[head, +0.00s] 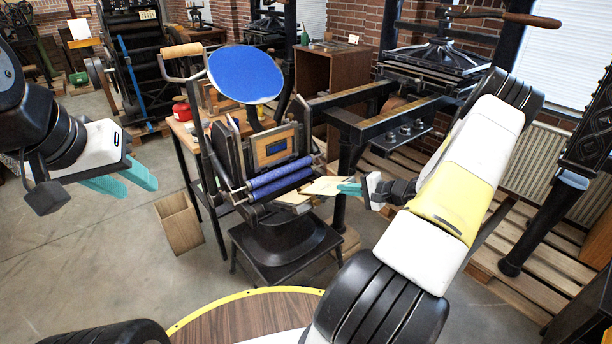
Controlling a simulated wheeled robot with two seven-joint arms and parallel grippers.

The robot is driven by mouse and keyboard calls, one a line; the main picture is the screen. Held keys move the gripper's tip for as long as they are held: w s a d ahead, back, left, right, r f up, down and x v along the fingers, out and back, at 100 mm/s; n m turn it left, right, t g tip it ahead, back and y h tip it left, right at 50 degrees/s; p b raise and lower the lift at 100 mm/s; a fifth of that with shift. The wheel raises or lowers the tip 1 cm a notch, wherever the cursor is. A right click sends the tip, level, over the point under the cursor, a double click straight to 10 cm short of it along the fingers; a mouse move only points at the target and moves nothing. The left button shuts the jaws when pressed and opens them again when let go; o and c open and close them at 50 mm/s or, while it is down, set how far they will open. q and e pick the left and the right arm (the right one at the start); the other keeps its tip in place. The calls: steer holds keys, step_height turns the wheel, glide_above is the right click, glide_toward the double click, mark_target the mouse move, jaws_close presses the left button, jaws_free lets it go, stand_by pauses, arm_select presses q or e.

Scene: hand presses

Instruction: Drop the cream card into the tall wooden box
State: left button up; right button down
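The cream card (325,186) is at the front right of the blue-disc press, at the tips of my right gripper (346,188). The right gripper's teal fingers look closed together on the card's right edge. The tall wooden box (179,225) stands open-topped on the floor, left of the press and well left of the card. My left gripper (139,187) is open and empty, in the air to the left of the box. The inside bottom of the box is hidden.
The hand press with a round blue disc (245,74) and blue rollers (280,178) stands between the card and the box. A wooden side table (182,127) holds a red can (181,110). A larger press (425,110) is behind right. Floor left of the box is clear.

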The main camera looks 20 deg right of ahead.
steer(key=shift+s+d+r, duration=0.4)
steer(key=shift+s+r, duration=0.1)
steer(key=shift+r, duration=0.25)
steer(key=shift+s+d+r, duration=0.35)
steer(key=shift+s+r, duration=0.2)
steer(key=shift+r, duration=0.2)
steer(key=shift+s+d+r, duration=0.4)
steer(key=shift+s+r, duration=0.1)
steer(key=shift+r, duration=0.25)
step_height(320, 180, up, 7)
steer(key=a+f+n+g+y, duration=0.2)
steer(key=a+f+n, duration=0.1)
steer(key=a, duration=1.8)
steer(key=shift+s+a+g+y, duration=0.15)
steer(key=shift+a+g+y, duration=0.15)
steer(key=shift+g+y, duration=0.1)
